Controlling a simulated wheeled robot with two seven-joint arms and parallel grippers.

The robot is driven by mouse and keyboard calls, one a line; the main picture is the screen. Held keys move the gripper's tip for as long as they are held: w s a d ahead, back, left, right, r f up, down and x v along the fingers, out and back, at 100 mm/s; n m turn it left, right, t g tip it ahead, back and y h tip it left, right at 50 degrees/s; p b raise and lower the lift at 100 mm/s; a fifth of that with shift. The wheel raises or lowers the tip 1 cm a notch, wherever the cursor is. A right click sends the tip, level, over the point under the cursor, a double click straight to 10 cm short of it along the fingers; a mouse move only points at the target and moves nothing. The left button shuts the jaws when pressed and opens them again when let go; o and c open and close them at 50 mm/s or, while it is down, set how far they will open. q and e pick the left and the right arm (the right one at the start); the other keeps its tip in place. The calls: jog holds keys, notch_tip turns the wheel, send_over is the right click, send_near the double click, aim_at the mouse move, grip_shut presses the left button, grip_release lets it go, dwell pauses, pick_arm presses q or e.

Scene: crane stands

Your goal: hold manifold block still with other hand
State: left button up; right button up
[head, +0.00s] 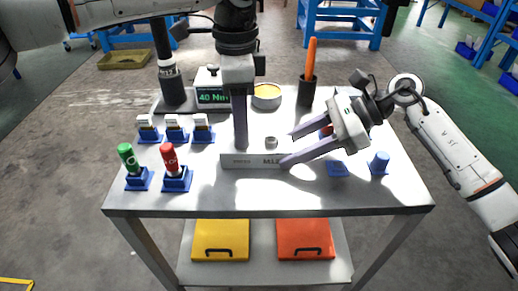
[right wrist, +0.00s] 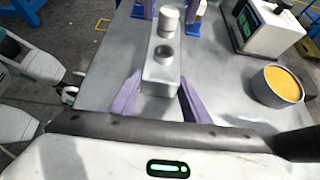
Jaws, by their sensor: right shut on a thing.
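The grey manifold block (head: 255,160) lies on the table near the middle of the head view, and its top shows in the right wrist view (right wrist: 158,84). My right gripper (head: 289,148) is shut on the block's right end, one finger on each side (right wrist: 155,96). My left gripper (head: 240,142) points straight down at the left part of the block. In the right wrist view its fingers stand apart on either side of a pale cylinder (right wrist: 168,20) on the block's far end. A round fitting (right wrist: 164,54) sits nearer the right gripper.
Green (head: 128,157) and red (head: 169,158) capped tubes stand in blue holders at left. A 40 Nm display box (head: 213,97), a bowl of orange contents (head: 266,96) and an orange-handled tool (head: 311,62) stand behind. The front table strip is clear.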

pick_arm(q)
jog(key=shift+f, duration=0.15)
jog(key=shift+c, duration=0.8)
jog(key=m, duration=1.1)
jog(key=shift+m, duration=0.3)
jog(key=m, duration=1.5)
jog(key=shift+m, duration=0.3)
jog(key=m, duration=0.3)
jog(key=shift+m, duration=0.4)
